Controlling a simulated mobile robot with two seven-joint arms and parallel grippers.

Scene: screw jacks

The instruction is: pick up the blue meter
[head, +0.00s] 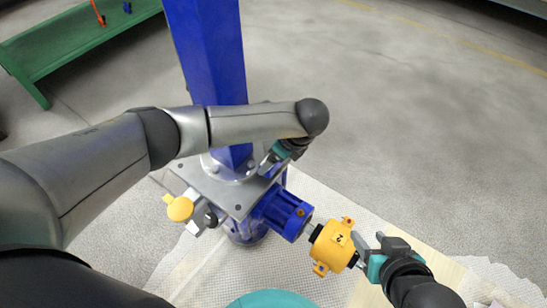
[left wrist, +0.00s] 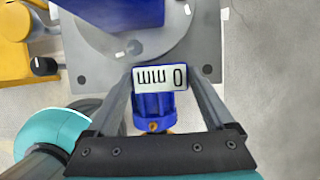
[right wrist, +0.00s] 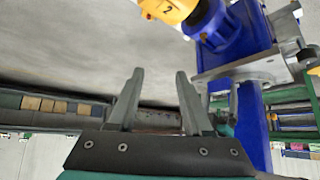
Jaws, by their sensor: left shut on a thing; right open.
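The blue meter (left wrist: 152,106) shows in the left wrist view, with a white face reading "0 mm". My left gripper (left wrist: 158,82) is shut on it, one finger on each side, at the edge of the grey plate. In the head view my left gripper (head: 270,163) is over the plate beside the blue column, and its own arm and fingers largely hide the meter. My right gripper (head: 365,248) is open and empty, beside the yellow part marked "2" (head: 332,243). In the right wrist view the right gripper's fingers (right wrist: 160,75) stand apart with nothing between them.
The blue column (head: 207,55) rises from the grey plate (head: 205,186). A blue housing (head: 285,212) joins the yellow part by a shaft. A yellow knob (head: 179,208) sits at the plate's left. A green bench (head: 65,45) stands at the back left. The floor at right is clear.

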